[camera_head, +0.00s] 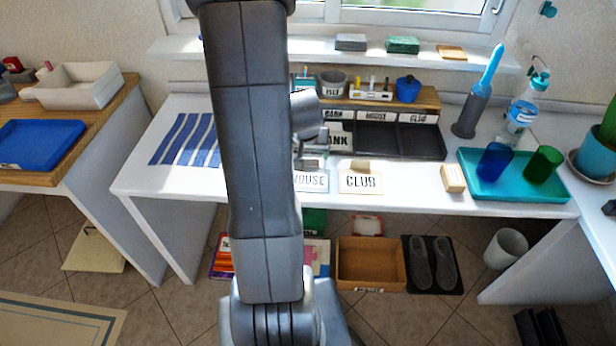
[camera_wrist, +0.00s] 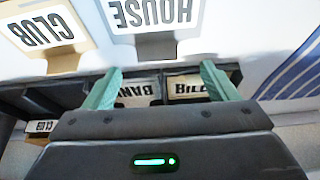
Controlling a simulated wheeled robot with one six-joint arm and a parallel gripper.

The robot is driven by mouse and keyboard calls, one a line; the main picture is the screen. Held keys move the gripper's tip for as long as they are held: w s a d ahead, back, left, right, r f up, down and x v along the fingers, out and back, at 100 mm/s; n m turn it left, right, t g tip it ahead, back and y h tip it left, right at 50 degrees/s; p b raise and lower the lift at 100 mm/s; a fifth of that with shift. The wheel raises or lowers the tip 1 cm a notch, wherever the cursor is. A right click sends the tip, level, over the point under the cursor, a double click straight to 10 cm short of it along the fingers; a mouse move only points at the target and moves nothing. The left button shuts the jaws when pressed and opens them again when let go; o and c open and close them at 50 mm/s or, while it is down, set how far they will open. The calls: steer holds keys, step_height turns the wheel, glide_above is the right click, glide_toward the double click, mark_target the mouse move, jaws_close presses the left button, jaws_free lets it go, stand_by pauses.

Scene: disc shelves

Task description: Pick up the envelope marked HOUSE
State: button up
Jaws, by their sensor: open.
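The HOUSE envelope (camera_head: 314,183) is pale and lies flat on the white desk, partly hidden by my arm in the head view. In the wrist view the HOUSE envelope (camera_wrist: 150,14) appears upside down at the top, with a grey tab at its edge. My gripper (camera_wrist: 162,76) is open and empty; its two green fingertips are apart and point towards the grey tab. The gap between them and the tab cannot be told. In the head view the fingertips are hard to make out. A cream CLUB envelope (camera_head: 361,183) with a tan tab lies just right of HOUSE.
A black sorter (camera_head: 425,142) with labelled compartments, including BANK, HOUSE and CLUB, stands behind the envelopes. A small tan box (camera_head: 453,179) and a teal tray (camera_head: 500,188) with blue and green cups are to the right. A striped blue cloth (camera_head: 186,140) lies left.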

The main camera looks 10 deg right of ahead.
mark_target(309, 160)
steer(key=shift+d+b+x, duration=0.1)
steer(key=shift+b+x, duration=0.1)
steer(key=shift+x, duration=1.05)
steer(key=shift+d+b+x, duration=0.15)
steer(key=shift+x, duration=1.15)
steer(key=shift+w+r, duration=0.1)
steer(key=shift+c, duration=0.4)
steer(key=c, duration=1)
